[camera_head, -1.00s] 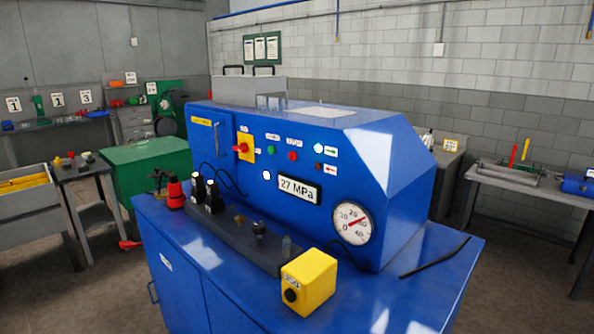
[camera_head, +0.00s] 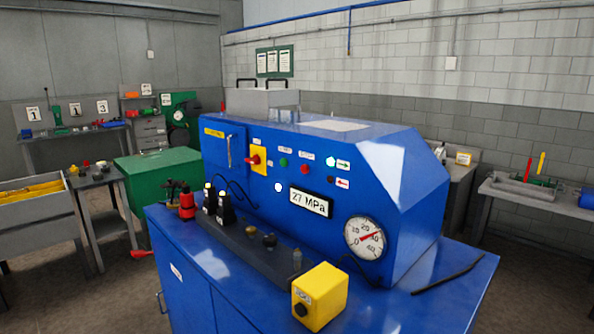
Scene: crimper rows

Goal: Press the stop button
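The blue machine (camera_head: 350,150) stands on a blue cabinet in the middle of the head view. On its front panel a small red button (camera_head: 304,170) sits to the right of a green button (camera_head: 284,162). Small labels above them are too blurred to read. A red rotary switch on a yellow plate (camera_head: 259,154) is further left. The display (camera_head: 311,202) reads 27 MPa, and a round gauge (camera_head: 364,239) with a red needle is at the lower right. Neither of my grippers shows in this view.
A yellow box with a black button (camera_head: 320,295) stands at the cabinet's front edge. A dark rail (camera_head: 255,243) with black and red bottle-like items runs before the panel. A black rod (camera_head: 447,276) lies at right. A green cabinet (camera_head: 160,175) and side tables stand behind.

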